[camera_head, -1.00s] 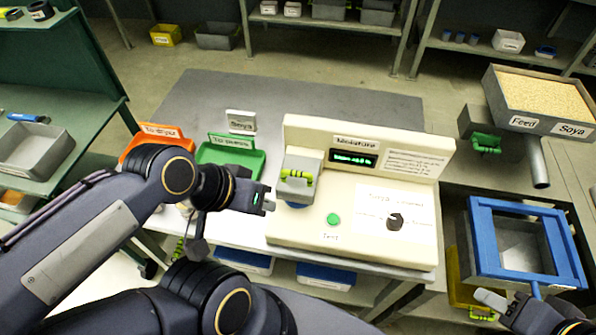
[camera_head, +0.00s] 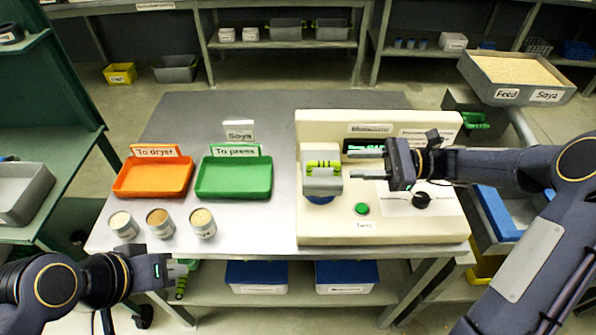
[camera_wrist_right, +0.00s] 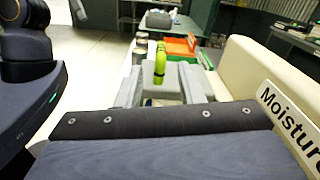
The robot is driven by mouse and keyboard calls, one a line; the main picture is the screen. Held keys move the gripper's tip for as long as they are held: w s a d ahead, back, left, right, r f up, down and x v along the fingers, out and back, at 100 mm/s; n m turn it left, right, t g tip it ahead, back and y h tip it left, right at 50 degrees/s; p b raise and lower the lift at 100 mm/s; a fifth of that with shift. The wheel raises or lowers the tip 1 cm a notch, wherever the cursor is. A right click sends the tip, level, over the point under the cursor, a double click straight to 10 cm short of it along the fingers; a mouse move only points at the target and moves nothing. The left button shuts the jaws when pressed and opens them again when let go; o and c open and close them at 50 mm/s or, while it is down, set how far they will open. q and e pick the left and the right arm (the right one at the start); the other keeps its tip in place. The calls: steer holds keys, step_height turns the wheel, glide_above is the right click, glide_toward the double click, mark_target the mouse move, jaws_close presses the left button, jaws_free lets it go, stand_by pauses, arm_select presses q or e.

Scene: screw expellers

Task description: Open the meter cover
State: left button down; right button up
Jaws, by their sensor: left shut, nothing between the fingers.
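The cream moisture meter (camera_head: 380,225) stands on the right of the bench. Its grey cover (camera_head: 323,186) with a yellow-green handle (camera_head: 322,164) sits down at the meter's left, over a blue part. My right gripper (camera_head: 358,176) points left just to the right of the cover, at about its height, and looks apart from it. In the right wrist view the green handle (camera_wrist_right: 160,72) shows ahead between the spread fingers of the right gripper (camera_wrist_right: 164,92). My left gripper (camera_head: 182,270) is shut and empty at the bench's front left edge, away from the meter.
An orange tray (camera_head: 152,178) and a green tray (camera_head: 234,178) stand left of the meter. Several sample cups (camera_head: 160,223) stand before them. A green button (camera_head: 362,209) and black knob (camera_head: 421,200) are on the meter's face. The bench behind the meter is clear.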

mark_target(326, 162)
steer(key=a+p, duration=0.1)
steer(key=a, duration=0.6)
steer(key=shift+a, duration=0.4)
jaws_close()
